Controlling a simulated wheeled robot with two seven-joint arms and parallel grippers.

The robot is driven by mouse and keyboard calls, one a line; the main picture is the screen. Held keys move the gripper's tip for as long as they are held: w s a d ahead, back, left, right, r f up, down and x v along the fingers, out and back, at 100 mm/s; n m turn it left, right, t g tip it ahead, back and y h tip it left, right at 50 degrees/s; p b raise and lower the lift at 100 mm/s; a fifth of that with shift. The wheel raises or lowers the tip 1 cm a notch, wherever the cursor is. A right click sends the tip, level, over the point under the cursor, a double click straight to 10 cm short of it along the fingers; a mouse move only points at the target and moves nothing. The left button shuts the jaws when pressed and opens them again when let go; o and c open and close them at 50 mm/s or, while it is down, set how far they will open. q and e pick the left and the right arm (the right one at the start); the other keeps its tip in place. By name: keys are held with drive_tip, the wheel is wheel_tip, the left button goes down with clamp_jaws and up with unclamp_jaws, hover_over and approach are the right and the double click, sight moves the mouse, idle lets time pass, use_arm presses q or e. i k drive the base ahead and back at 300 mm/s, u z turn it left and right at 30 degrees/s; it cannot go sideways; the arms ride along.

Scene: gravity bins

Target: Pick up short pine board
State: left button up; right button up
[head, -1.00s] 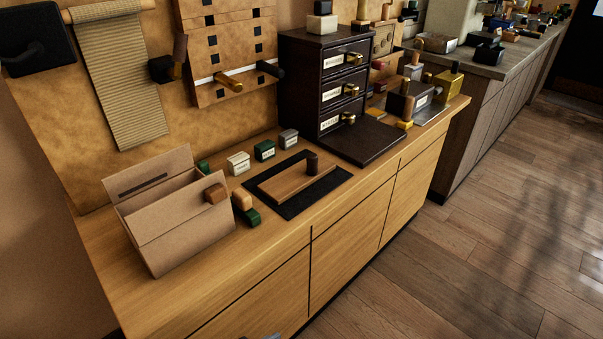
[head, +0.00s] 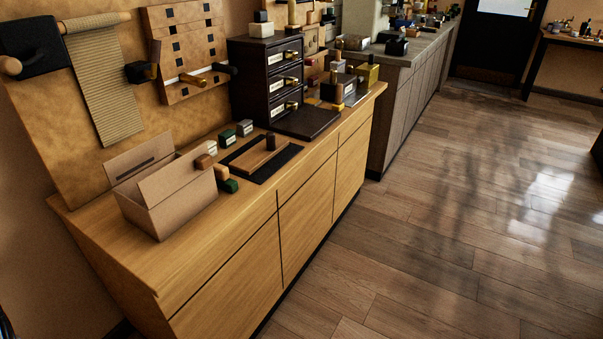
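A flat, light-brown wooden board (head: 250,158) lies on a black mat (head: 264,177) on the wooden counter (head: 215,236). A small dark brown block or knob (head: 270,141) stands upright at its far end; I cannot tell if it is attached. This board may be the short pine board, but no label on it can be read. Neither of my grippers shows in the head view.
An open cardboard box (head: 178,202) stands left of the mat, with small blocks (head: 227,181) between them. A dark drawer unit (head: 268,82) stands behind, to the right. The counter's front left is bare. Open wooden floor (head: 430,220) lies to the right.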

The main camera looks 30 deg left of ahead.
sight(256, 156)
drive_tip(key=z, duration=1.05)
drive_tip(key=i, duration=0.4)
drive_tip(key=u, duration=0.8)
drive_tip(key=i, duration=1.85)
drive_tip(key=u, duration=1.9)
drive_tip(key=i, duration=0.75)
drive_tip(key=u, duration=0.7)
